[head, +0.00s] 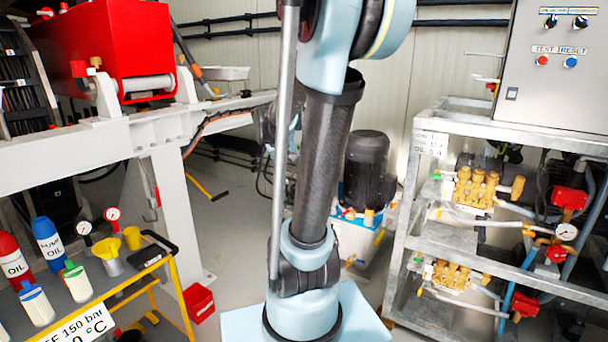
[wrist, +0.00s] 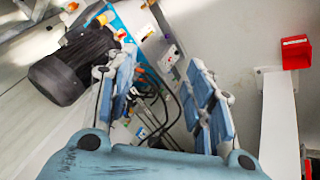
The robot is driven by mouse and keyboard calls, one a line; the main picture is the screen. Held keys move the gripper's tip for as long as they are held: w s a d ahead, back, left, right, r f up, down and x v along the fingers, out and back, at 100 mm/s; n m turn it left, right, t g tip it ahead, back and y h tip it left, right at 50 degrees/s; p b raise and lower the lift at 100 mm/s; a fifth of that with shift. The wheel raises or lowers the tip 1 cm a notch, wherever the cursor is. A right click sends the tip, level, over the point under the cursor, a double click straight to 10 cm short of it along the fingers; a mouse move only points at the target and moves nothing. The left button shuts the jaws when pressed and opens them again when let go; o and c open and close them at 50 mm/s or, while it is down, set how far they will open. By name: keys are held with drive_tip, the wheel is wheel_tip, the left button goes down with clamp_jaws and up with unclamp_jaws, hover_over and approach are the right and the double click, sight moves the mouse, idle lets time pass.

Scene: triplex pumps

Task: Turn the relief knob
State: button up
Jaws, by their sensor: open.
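My gripper (wrist: 160,85) shows in the wrist view with its two blue-grey padded fingers spread wide and nothing between them. Beyond the fingers is a blue and white pump unit (wrist: 128,18) with dark hoses and a black motor (wrist: 72,68) at the left. In the head view the black motor (head: 370,172) and the pump unit's pale base (head: 352,243) stand on the floor behind my arm. Small orange and yellow fittings sit on the unit. I cannot tell which part is the relief knob. My fingers appear apart from the unit.
A metal rack (head: 402,215) with brass pumps and red valves stands at the right, below a grey control box (head: 555,65). A yellow-framed table (head: 130,285) with bottles and funnels is at the left.

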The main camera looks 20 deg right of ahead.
drive_tip(key=w+d+f+t+h, duration=0.1)
drive_tip(key=w+d+h, duration=0.15)
drive_tip(key=w, duration=0.85)
drive_tip(key=w+d+f+t+h, duration=0.15)
drive_tip(key=w+d, duration=0.25)
drive_tip(key=w, duration=0.7)
drive_tip(key=w+d+f+h, duration=0.2)
drive_tip(key=w+d, duration=0.1)
drive_tip(key=w, duration=0.8)
drive_tip(key=w+d+f+n+t+h, duration=0.1)
drive_tip(key=w+f+t+h, duration=0.1)
drive_tip(key=w+f, duration=0.75)
drive_tip(key=w+d+f+n+t+h, duration=0.1)
drive_tip(key=w+d+f+t, duration=0.15)
drive_tip(key=w+f, duration=0.7)
drive_tip(key=x, duration=0.5)
drive_tip(key=s+f+x, duration=0.1)
drive_tip(key=x, duration=0.4)
drive_tip(key=d+f+x, duration=0.1)
drive_tip(key=x, duration=0.4)
drive_tip(key=shift+s+f, duration=0.25)
drive_tip(key=c, duration=1.1)
drive_tip(key=shift+a, duration=0.15)
